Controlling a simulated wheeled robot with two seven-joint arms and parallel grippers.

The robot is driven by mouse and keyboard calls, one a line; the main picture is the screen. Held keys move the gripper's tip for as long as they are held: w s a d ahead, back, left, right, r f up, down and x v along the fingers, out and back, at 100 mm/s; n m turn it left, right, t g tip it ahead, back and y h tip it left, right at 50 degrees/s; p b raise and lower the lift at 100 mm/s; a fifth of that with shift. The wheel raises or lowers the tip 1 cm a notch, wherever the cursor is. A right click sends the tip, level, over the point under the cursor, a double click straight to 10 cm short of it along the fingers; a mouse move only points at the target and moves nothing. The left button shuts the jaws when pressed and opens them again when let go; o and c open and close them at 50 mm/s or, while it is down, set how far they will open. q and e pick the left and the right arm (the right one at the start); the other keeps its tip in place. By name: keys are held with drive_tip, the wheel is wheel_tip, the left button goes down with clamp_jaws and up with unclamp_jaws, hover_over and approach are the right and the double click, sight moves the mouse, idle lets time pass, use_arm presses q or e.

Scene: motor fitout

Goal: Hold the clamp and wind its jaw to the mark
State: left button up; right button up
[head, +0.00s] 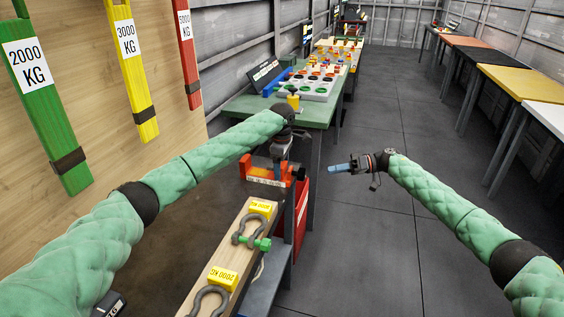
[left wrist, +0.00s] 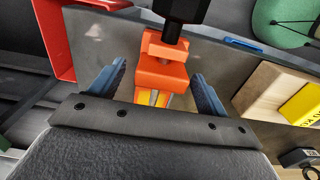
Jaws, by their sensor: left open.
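The orange clamp (head: 247,171) stands on the near bench, below the end of my left arm. In the left wrist view the orange clamp (left wrist: 162,73) lies between the two blue fingers of my left gripper (left wrist: 158,71). The fingers are apart, with a gap visible on each side. A yellow strip (left wrist: 160,98) shows on the clamp near the gripper's edge; the mark itself cannot be made out. A black, faceted part (left wrist: 183,10) rises at the clamp's far end. My right gripper (head: 341,168) is out over the floor, apart from the clamp, its blue fingers pointing left; their gap cannot be seen.
A wooden beam (head: 225,257) with shackles and yellow tags (head: 223,278) lies in front of the clamp. A red bin (head: 302,208) is beside the bench. A green table (head: 240,107) with trays stands behind. The floor (head: 385,240) between my arms is clear.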

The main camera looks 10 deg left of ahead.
use_arm(q)
clamp_jaws()
drive_tip(key=c, duration=0.8)
unclamp_jaws()
drive_tip(key=c, duration=0.4)
